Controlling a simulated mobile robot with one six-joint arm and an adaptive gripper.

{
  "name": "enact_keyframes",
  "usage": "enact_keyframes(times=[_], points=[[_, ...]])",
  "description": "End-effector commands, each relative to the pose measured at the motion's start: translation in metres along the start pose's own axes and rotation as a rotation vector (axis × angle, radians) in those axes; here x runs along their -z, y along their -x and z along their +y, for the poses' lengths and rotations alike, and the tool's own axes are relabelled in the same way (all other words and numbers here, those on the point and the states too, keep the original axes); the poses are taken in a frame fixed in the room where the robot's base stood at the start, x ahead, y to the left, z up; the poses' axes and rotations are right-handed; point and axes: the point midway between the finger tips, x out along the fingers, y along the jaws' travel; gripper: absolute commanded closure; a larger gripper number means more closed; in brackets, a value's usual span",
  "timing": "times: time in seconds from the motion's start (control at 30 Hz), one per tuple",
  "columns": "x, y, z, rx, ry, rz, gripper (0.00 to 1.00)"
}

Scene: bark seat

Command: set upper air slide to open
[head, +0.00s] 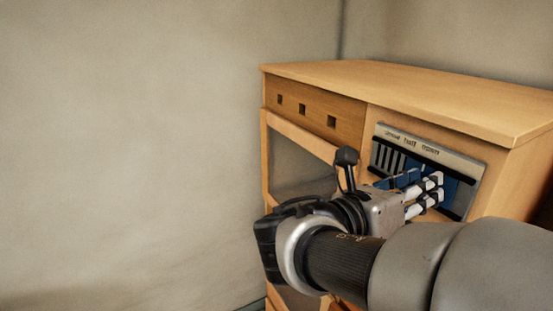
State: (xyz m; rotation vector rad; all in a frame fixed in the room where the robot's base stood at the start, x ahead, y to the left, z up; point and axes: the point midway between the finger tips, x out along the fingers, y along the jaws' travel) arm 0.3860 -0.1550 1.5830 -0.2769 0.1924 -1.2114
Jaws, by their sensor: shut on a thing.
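The air slide (455,194) is a blue plate in a grey metal frame (468,160) on the front of a wooden cabinet. Dark slots with pale bars show at the frame's left end, and the blue shows to the right of them. Small lettering runs along the frame's top edge; the middle word looks like "half", the others are blurred. My gripper (437,190) reaches in from the lower left, its pale fingertips at the blue plate's right part. It is shut on a small part of the slide, which the fingers hide. The frame's lower left is hidden by my gripper.
The wooden cabinet (420,88) has a bare top and a front strip with several square holes (303,110). A dark framed opening (300,165) lies below that strip. Plain walls (130,130) stand behind and left, with free room left of the cabinet.

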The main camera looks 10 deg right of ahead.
Motion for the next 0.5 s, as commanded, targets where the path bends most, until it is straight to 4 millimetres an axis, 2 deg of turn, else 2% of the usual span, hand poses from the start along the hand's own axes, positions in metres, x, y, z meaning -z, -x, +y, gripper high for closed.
enact_keyframes(times=[0.17, 0.2, 0.5], points=[[0.0024, -0.0004, -0.0015, 0.006, 0.003, 0.005, 1.0], [0.0025, -0.0004, -0.0015, 0.006, 0.003, 0.005, 0.74], [0.0017, -0.0002, -0.0005, 0.003, 0.002, 0.003, 0.55]])
